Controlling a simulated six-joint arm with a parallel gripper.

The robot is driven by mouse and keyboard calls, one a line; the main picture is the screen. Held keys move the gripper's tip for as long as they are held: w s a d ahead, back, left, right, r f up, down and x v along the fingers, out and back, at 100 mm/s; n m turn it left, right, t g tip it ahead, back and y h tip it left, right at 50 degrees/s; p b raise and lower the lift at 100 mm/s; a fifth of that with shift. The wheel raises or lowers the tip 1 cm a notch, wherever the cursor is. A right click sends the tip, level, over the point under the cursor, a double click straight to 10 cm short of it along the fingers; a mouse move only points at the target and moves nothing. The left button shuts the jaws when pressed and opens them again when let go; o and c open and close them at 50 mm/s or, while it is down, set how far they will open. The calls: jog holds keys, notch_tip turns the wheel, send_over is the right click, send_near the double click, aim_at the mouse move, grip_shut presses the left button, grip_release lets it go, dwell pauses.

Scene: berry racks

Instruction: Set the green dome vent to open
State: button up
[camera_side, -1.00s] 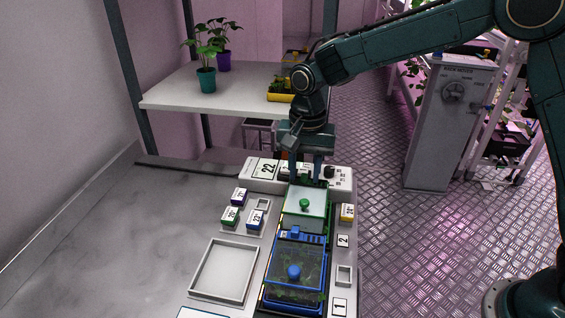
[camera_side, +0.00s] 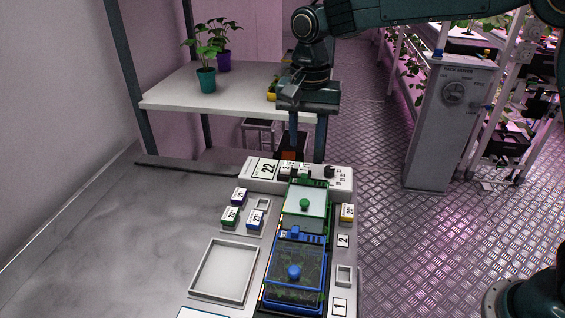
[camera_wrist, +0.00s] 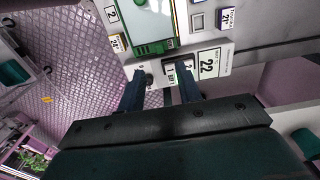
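The green-framed dome (camera_side: 318,208) sits on the bench behind the blue dome, with a round green knob (camera_side: 304,204) on its clear top. Its green vent (camera_wrist: 155,47) shows at the dome's near edge in the wrist view; its exact setting is too small to tell. In the side view the vent area (camera_side: 307,181) is at the dome's back edge. My gripper (camera_side: 307,156) is raised above and behind that edge, fingers down, open and empty. In the wrist view the fingers (camera_wrist: 160,82) are apart with nothing between them.
The blue dome (camera_side: 313,279) with its blue knob stands in front. A white control panel with label 22 (camera_side: 266,169) lies under and behind my fingers. Small numbered boxes (camera_side: 238,196) and an empty tray (camera_side: 251,272) are on the left. The bench further left is clear.

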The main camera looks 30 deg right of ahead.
jog(key=shift+r, duration=2.55)
jog(key=s+d+r+n+t, duration=0.1)
jog(key=s+d+r+n, duration=0.15)
jog(key=s+d, duration=0.35)
jog(key=s+d+r+n+t, duration=0.2)
jog(key=s+d+r, duration=0.15)
jog(key=s, duration=0.45)
jog(key=s+d+f+n+t, duration=0.1)
jog(key=s+d+f+n, duration=0.1)
jog(key=s, duration=0.5)
jog(key=s+d+f+n+t, duration=0.1)
jog(key=s+d+f+n, duration=0.1)
jog(key=s, duration=0.5)
notch_tip(320, 180, down, 2)
jog(key=shift+s+d+f+t, duration=0.1)
jog(key=shift+s+d+t, duration=0.2)
jog(key=shift+d, duration=0.15)
